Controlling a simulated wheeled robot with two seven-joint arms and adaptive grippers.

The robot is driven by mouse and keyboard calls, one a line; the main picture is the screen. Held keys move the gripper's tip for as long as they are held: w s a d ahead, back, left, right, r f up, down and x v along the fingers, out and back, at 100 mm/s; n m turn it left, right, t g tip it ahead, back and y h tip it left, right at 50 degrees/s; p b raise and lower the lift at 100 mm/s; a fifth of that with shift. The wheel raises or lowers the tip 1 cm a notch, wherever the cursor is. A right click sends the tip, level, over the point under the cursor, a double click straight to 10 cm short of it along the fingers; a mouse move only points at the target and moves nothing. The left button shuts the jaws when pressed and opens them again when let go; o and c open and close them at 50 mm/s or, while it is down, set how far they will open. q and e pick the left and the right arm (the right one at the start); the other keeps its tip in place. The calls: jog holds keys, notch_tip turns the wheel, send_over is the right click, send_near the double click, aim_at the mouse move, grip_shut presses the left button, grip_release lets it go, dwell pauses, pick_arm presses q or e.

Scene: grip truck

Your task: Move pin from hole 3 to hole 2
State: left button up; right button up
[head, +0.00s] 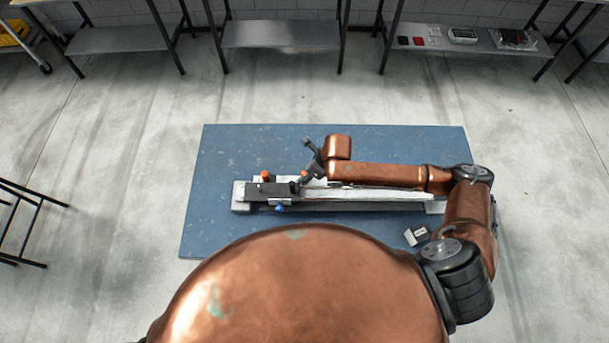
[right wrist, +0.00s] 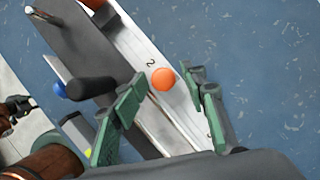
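The pin shows as an orange ball knob (right wrist: 163,79) on the pale metal strip in the right wrist view, beside a printed "2". My right gripper (right wrist: 167,84) has its two green-padded fingers spread, one on each side of the knob, with gaps visible. Whether the knob is at fingertip depth I cannot tell. In the head view my right gripper (head: 308,160) is over the left part of the long metal rail (head: 375,205), by an orange knob (head: 304,173). The pin's shaft and hole are hidden. My left gripper cannot be made out.
Another orange knob (head: 265,174) and a blue knob (head: 280,207) sit at the rail's left end. A black handle (right wrist: 92,86) stands close to one finger. A small grey-white block (head: 417,235) lies on the blue mat (head: 225,150), which is otherwise mostly clear.

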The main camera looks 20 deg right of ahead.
jog(key=v, duration=1)
jog(key=shift+s, duration=0.2)
jog(key=shift+d, duration=0.1)
